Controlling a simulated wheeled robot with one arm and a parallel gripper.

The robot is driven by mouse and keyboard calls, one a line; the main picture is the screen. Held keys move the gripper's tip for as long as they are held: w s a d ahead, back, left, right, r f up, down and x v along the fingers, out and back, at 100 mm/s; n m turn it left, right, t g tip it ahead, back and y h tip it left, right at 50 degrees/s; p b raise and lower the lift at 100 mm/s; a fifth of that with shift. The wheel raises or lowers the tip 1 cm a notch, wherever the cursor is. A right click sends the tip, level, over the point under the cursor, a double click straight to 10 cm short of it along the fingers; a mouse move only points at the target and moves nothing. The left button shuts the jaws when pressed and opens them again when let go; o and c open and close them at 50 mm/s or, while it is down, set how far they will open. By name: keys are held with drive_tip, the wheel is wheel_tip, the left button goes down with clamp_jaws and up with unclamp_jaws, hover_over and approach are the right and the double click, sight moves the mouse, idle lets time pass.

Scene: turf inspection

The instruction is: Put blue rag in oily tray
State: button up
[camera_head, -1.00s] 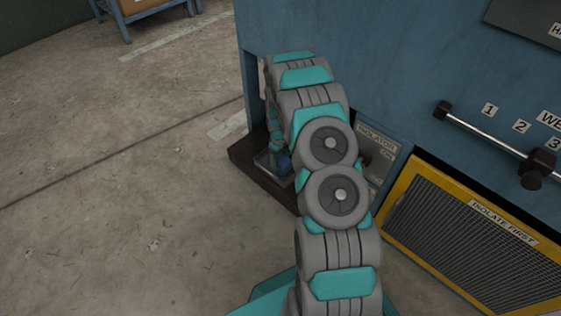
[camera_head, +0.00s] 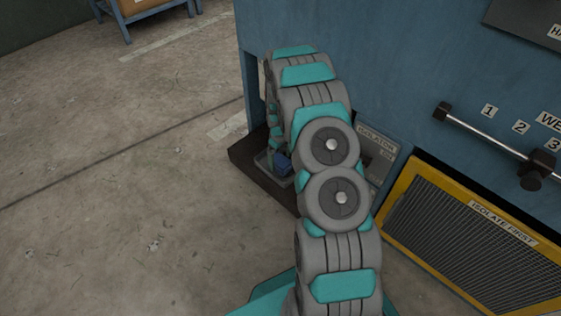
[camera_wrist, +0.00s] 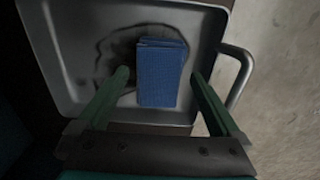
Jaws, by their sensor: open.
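The blue rag (camera_wrist: 160,75) is a folded block lying in the grey metal tray (camera_wrist: 60,65), over a dark oily stain on the tray's floor. The rag (camera_head: 282,163) also shows in the head view, in the tray (camera_head: 263,163) beside my arm. My gripper (camera_wrist: 160,85) is open in the wrist view, with one green finger on each side of the rag and a gap to each. In the head view my arm hides most of the gripper and part of the tray.
The tray has a curved handle (camera_wrist: 240,75) on its right side in the wrist view. It rests on a dark plinth (camera_head: 243,152) against the blue machine (camera_head: 400,70). An isolator panel (camera_head: 378,150) and a yellow-framed grille (camera_head: 470,240) are close to my arm. The floor at left is clear.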

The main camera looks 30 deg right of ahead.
sight(280, 160)
wheel_tip(280, 160, up, 10)
drive_tip(key=s+a+r+m, duration=0.1)
drive_tip(key=s+a+r, duration=0.35)
drive_tip(key=r, duration=0.35)
drive_tip(key=s+a+r+m, duration=0.1)
drive_tip(key=s+a+r, duration=0.3)
drive_tip(key=s+r, duration=0.3)
drive_tip(key=s+a+r, duration=0.3)
drive_tip(key=s+r, duration=0.1)
drive_tip(key=s, duration=0.5)
drive_tip(key=s+a+r+m+g, duration=0.1)
drive_tip(key=s+a+r, duration=0.2)
drive_tip(key=s, duration=0.7)
drive_tip(key=s+a+r+m, duration=0.1)
drive_tip(key=s+a+r, duration=0.2)
drive_tip(key=s, duration=0.7)
drive_tip(key=shift+s+r+g+p, duration=0.3)
drive_tip(key=shift+r+g, duration=0.1)
drive_tip(key=shift+r, duration=0.55)
drive_tip(key=shift+w+d, duration=0.1)
